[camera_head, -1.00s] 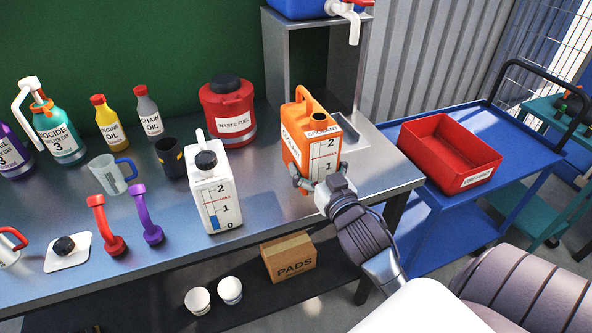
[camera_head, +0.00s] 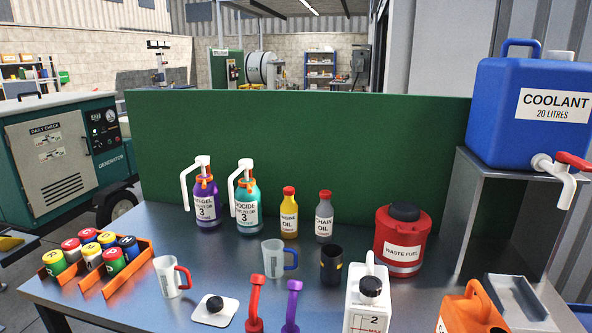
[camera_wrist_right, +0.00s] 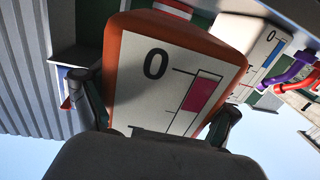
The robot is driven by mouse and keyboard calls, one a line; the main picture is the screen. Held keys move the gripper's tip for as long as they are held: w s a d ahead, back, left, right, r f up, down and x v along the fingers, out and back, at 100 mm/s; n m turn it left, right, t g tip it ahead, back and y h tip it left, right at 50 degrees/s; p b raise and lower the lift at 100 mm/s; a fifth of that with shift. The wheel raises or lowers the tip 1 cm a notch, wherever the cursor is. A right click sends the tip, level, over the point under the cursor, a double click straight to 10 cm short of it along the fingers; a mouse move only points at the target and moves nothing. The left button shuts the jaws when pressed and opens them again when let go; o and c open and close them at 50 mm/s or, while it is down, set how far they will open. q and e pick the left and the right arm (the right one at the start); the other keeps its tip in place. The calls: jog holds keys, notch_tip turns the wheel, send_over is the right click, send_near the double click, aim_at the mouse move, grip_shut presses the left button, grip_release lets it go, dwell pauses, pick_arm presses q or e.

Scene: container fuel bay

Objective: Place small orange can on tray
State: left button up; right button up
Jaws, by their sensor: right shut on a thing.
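The orange can (camera_head: 468,310) with a handle stands upright at the bottom right of the head view, its lower part cut off. Its white scale panel with a 0 and a pink fill bar fills the middle of the right wrist view (camera_wrist_right: 160,70). My right gripper (camera_wrist_right: 152,105) is shut on the can, one finger on each side. A grey metal tray (camera_head: 516,300) lies at the foot of the dispenser stand, just right of the can. I cannot tell whether the can is lifted off the bench. My left gripper is out of view.
A blue coolant container (camera_head: 530,100) with a tap sits on the stand (camera_head: 475,195) above the tray. A white can (camera_head: 367,295) and the red waste fuel can (camera_head: 402,240) are left of the orange can. Bottles, jugs and an orange rack (camera_head: 135,262) occupy the bench's left.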

jog(key=s+a+f+n+y, duration=0.1)
jog(key=s+a+y, duration=0.1)
jog(key=a, duration=0.9)
jog(key=shift+s+f+t, duration=0.25)
jog(key=shift+s+t, duration=0.05)
jog(key=shift+s, duration=0.15)
